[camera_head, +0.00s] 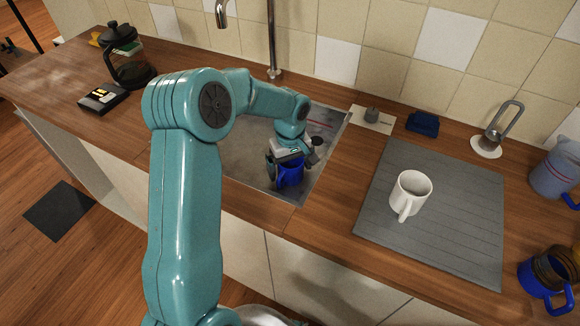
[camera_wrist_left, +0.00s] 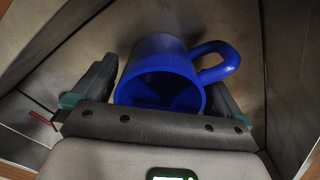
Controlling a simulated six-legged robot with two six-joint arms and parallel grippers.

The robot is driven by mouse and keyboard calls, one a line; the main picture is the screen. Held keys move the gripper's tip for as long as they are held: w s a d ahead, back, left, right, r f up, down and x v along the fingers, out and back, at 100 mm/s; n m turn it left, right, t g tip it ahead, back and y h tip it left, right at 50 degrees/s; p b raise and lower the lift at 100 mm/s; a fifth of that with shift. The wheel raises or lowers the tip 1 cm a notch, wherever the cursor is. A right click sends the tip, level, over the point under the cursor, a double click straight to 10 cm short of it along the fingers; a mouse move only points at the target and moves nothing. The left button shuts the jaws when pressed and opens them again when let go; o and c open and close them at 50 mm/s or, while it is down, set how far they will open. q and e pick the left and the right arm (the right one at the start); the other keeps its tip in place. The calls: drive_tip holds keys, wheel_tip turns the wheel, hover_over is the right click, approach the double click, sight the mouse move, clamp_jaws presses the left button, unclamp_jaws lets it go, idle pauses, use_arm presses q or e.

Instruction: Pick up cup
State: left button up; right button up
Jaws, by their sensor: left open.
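A blue cup (camera_head: 291,174) is in the sink (camera_head: 249,168), under my left gripper (camera_head: 287,166). In the left wrist view the blue cup (camera_wrist_left: 172,74) shows its open mouth toward the camera and its handle to the right. The fingers of my left gripper (camera_wrist_left: 160,90) are spread on either side of the cup, open. I cannot tell whether either finger touches it. A white cup (camera_head: 410,192) stands upright on the grey drying mat (camera_head: 470,225), its handle toward the front. My right gripper does not show.
A faucet (camera_head: 272,40) rises behind the sink. A French press (camera_head: 127,60) and a dark box (camera_head: 102,98) stand at the left. A blue sponge (camera_head: 423,124), a metal holder (camera_head: 490,140), a blue-grey pitcher (camera_head: 556,168) and a blue-based vessel (camera_head: 548,280) are at the right.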

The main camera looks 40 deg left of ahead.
use_arm(q)
drive_tip(key=shift+f, duration=0.35)
drive_tip(key=c, duration=1.1)
drive_tip(key=shift+c, duration=0.2)
drive_tip(key=shift+r, duration=0.1)
